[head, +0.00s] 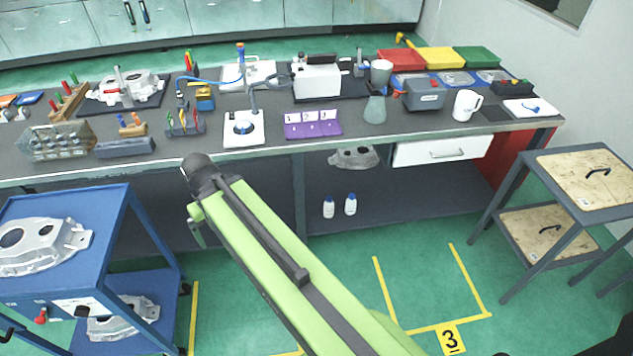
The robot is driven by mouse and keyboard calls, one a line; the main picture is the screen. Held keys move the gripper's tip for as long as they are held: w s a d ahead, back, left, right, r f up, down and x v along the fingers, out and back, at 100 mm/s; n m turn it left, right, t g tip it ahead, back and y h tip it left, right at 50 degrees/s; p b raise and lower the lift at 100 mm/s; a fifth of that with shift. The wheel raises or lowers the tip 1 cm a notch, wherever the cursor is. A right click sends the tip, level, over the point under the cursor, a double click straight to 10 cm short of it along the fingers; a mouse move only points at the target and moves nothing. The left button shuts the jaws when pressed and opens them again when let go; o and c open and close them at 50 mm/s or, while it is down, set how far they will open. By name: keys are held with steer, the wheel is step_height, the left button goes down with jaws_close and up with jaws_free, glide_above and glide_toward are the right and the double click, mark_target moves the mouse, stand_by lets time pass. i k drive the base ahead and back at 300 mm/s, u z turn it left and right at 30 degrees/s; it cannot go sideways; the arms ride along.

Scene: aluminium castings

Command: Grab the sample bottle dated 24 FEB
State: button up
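Two small white bottles with blue caps stand upright side by side on the shelf under the workbench, the left bottle (328,208) and the right bottle (350,205). Their labels are too small to read, so I cannot tell which one is dated 24 FEB. My green arm reaches up from the bottom right to a dark joint left of the bottles. My gripper cannot be made out in this view.
The workbench (370,134) above the shelf is crowded with tools and castings. A grey casting (354,157) lies farther back on the lower shelf. A blue cart (100,205) stands left and a wood-topped table (590,180) right. Green floor in front of the shelf is clear.

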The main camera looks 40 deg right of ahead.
mark_target(328, 204)
steer(key=u, duration=1.3)
steer(key=k, duration=1.05)
steer(key=z, duration=1.2)
steer(key=i, duration=0.9)
steer(key=u, duration=0.1)
